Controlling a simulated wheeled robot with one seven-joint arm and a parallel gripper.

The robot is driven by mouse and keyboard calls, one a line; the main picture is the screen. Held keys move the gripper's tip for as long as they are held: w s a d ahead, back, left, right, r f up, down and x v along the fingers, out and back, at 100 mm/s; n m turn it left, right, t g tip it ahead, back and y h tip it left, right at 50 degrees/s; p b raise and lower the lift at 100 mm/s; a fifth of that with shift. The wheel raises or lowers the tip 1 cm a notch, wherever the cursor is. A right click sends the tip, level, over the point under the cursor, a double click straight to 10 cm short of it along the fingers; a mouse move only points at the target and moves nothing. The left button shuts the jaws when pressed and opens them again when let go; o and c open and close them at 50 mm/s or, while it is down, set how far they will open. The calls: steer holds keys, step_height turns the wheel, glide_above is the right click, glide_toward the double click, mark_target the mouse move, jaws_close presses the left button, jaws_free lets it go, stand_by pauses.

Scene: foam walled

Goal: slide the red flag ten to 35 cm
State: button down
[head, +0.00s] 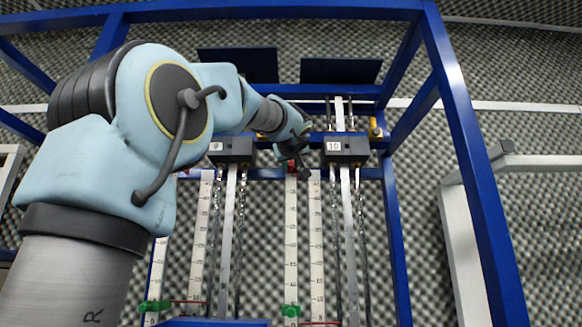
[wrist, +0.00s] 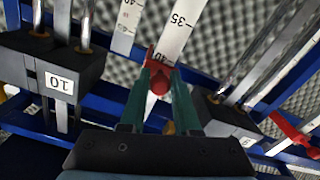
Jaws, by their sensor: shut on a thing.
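The red flag (wrist: 158,81) sits on a white upright scale (wrist: 177,28) in the wrist view. It lies close to the 40 mark, with 35 printed farther up that picture. My gripper (wrist: 157,72) has its two green fingers closed on the flag from both sides. In the head view my gripper (head: 292,158) is at the top of the scale (head: 290,235), with a little of the red flag (head: 292,167) showing. The black block labelled 10 (head: 346,147) is to the right of it; it also shows at left in the wrist view (wrist: 55,75). The fingers hide part of the flag.
The black block labelled 9 (head: 232,150) is left of my gripper. A second scale (head: 316,240) runs close beside the flag's scale. A green clamp (head: 290,310) sits low on the flag's scale.

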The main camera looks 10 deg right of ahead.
step_height(320, 180, down, 8)
steer(key=b, duration=0.8)
steer(key=c, duration=0.6)
jaws_free()
steer(key=shift+r, duration=0.1)
steer(key=s+b, duration=0.1)
steer(key=s, duration=0.2)
steer(key=s+a+b, duration=0.1)
steer(key=s+b, duration=0.1)
steer(key=s, duration=0.2)
steer(key=s+a+b, duration=0.1)
steer(key=s, duration=0.2)
steer(key=shift+s, duration=0.35)
